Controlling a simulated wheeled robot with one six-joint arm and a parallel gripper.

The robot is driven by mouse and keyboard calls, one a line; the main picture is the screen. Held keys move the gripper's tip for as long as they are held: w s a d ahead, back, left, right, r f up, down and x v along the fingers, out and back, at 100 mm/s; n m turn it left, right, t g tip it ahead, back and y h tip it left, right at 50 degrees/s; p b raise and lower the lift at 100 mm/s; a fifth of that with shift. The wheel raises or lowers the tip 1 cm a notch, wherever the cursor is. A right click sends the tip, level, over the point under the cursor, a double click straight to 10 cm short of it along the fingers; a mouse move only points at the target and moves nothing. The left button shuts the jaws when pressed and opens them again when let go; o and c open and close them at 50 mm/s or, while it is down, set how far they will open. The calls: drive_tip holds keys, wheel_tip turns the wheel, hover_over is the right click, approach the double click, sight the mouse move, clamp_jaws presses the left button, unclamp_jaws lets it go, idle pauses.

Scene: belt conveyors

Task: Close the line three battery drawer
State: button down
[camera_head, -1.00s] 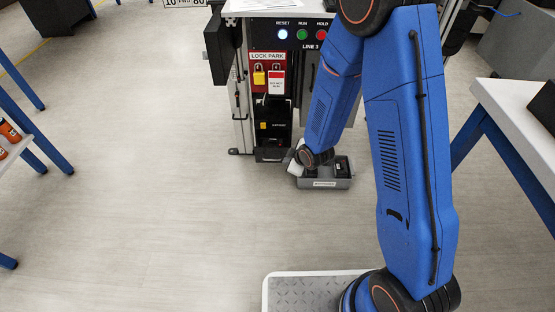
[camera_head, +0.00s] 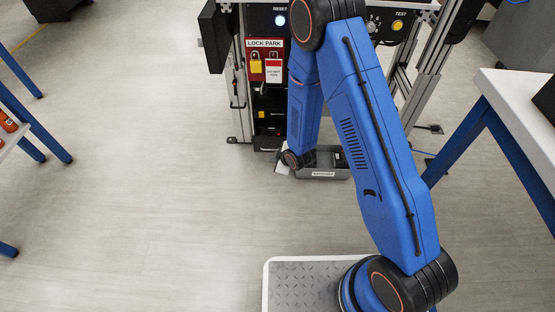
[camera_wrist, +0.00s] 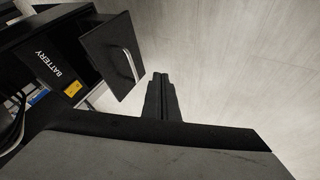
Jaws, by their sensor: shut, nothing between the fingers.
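In the wrist view the battery drawer (camera_wrist: 112,58) stands out from a dark housing. Its front is a dark plate with a pale curved handle (camera_wrist: 131,66). My arm's end is low beside this bay, and the fingers cannot be made out there.
A red lock park board (camera_head: 265,43) hangs above the bay. A white-topped table (camera_head: 515,95) stands at right.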

sight(272, 134)
drive_tip(key=w, duration=0.2)
drive_tip(key=w+f, duration=0.1)
drive_tip(key=w+a, duration=0.1)
drive_tip(key=w, duration=0.1)
drive_tip(key=shift+w+f, duration=0.3)
drive_tip(key=shift+f, duration=0.1)
drive_tip(key=w, duration=1.1)
drive_tip(key=shift+d, duration=0.2)
drive_tip(key=shift+w+r, duration=0.1)
drive_tip(key=shift+w, duration=0.4)
